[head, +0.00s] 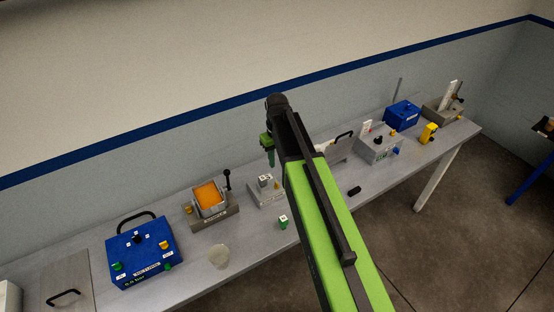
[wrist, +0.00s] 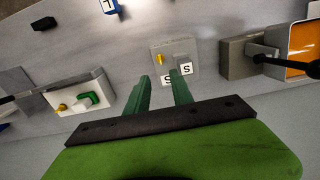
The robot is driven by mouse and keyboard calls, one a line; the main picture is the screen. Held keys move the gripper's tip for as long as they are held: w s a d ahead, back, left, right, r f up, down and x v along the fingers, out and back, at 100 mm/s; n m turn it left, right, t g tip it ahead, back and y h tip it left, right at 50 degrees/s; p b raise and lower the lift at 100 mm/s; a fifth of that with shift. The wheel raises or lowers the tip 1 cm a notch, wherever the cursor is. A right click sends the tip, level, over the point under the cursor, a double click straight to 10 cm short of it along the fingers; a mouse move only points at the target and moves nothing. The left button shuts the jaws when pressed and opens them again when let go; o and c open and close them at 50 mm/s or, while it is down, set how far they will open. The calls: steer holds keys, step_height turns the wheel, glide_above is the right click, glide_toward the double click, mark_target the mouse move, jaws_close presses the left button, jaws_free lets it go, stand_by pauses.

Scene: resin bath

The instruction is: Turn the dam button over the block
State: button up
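A small grey plate (wrist: 157,47) carries a yellow button (wrist: 160,58) and a grey block (wrist: 181,60) with a white "S" label, side by side. In the head view the plate (head: 262,198) lies on the bench with the block (head: 265,180) and the yellow button (head: 277,184) on it. My gripper (wrist: 160,74) is open and empty, its two green fingers apart, and one fingertip overlaps the block's label in the wrist view. In the head view my gripper (head: 269,152) is above and behind the plate; I cannot tell whether it touches.
An orange-filled bath (head: 208,195) stands left of the plate, with a black lever. My arm hides part of the bench.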

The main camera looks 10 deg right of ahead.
step_height(320, 180, up, 5)
steer(key=p, duration=0.3)
steer(key=shift+f, duration=0.1)
steer(key=shift+f, duration=0.1)
steer(key=s+f+m+b, duration=0.1)
steer(key=s+f+b, duration=0.6)
steer(key=s+f+m+b, duration=0.1)
steer(key=s+f+b, duration=0.6)
steer(key=shift+s+a+f, duration=0.1)
steer(key=shift+s+a, duration=0.1)
steer(key=shift+s, duration=0.2)
steer(key=shift+s+m, duration=0.1)
steer(key=shift+m, duration=0.5)
